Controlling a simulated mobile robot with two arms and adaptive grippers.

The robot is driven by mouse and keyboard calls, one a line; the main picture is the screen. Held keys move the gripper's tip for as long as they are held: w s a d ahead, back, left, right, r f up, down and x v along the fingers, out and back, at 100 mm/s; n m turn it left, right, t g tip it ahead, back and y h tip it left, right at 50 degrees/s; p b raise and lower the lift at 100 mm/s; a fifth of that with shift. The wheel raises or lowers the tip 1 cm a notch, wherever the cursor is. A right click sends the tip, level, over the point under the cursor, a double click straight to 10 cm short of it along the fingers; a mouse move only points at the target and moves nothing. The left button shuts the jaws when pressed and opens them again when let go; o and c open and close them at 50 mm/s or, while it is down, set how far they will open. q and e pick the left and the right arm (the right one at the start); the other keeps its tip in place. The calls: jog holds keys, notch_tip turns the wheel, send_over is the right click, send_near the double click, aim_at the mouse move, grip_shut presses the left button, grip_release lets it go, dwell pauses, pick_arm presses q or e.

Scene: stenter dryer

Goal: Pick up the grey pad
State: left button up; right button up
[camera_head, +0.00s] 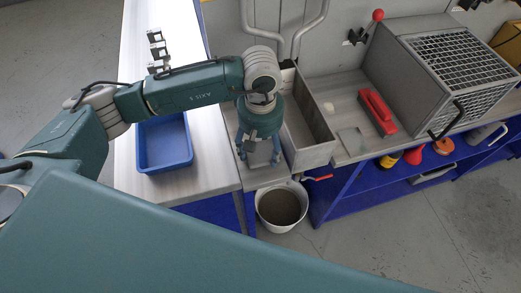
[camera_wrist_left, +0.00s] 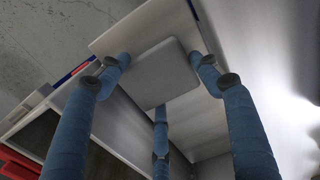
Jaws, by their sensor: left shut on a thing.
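In the left wrist view the grey pad (camera_wrist_left: 160,72), a flat square with rounded corners, sits between the blue fingers of my left gripper (camera_wrist_left: 160,85). The fingers are closed on its edges. In the head view my left gripper (camera_head: 260,158) points down over the light bench top, left of an open grey box. The pad is hard to make out there, hidden by the gripper. My right gripper is not in view.
The open grey box (camera_head: 322,150) stands close right of the gripper. A blue bin (camera_head: 180,165) is to the left. A red-handled tool (camera_head: 378,111), a flat grey square (camera_head: 353,142) and a mesh-topped machine (camera_head: 408,70) are to the right. A bucket (camera_head: 262,220) stands below the bench.

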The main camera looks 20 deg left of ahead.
aim_at(261, 151)
pick_arm(q)
notch_tip(261, 151, up, 19)
jog(key=b, duration=0.3)
jog(key=shift+r, duration=0.15)
